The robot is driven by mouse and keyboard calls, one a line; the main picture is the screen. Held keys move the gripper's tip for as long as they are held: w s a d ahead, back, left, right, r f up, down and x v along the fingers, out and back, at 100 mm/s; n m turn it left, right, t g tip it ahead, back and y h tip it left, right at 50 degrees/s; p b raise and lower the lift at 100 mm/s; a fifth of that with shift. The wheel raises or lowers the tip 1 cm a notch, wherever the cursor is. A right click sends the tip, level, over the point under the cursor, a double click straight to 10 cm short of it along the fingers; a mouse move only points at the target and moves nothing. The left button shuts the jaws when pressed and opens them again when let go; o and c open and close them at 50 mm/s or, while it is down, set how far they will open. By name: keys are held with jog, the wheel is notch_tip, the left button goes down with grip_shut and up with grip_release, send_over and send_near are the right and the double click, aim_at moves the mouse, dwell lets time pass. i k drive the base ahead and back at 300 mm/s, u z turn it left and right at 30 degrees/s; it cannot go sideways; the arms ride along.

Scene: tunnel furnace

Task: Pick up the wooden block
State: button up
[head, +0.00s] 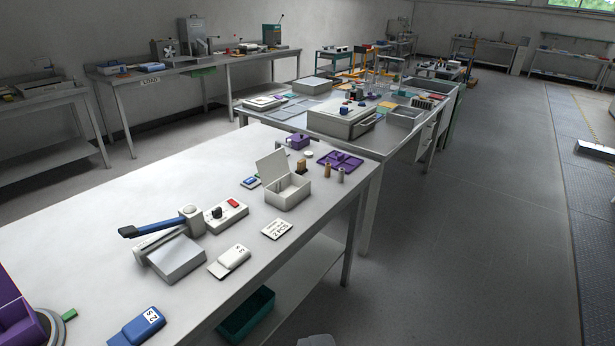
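Two small tan upright pieces, a left one (327,169) and a right one (341,175), stand near the right edge of the near white table (110,215). They look like cylinders or spools, and their material is too small to tell. They stand just in front of a purple tray (341,160) and right of an open grey box (288,192). My gripper does not show. A grey shape cut off at the bottom edge cannot be identified.
The near table also holds a blue-handled lever device (175,255), a control box with a red button (226,214) and labelled blocks. A second cluttered table (262,122) stands behind. A teal bin (246,313) sits on the lower shelf. The grey floor at right (480,220) is clear.

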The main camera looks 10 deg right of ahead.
aim_at(301, 168)
jog(key=z, duration=0.4)
jog(key=i, duration=1)
jog(key=z, duration=0.55)
jog(key=i, duration=1.35)
jog(key=u, duration=0.75)
jog(key=i, duration=0.9)
jog(key=u, duration=0.5)
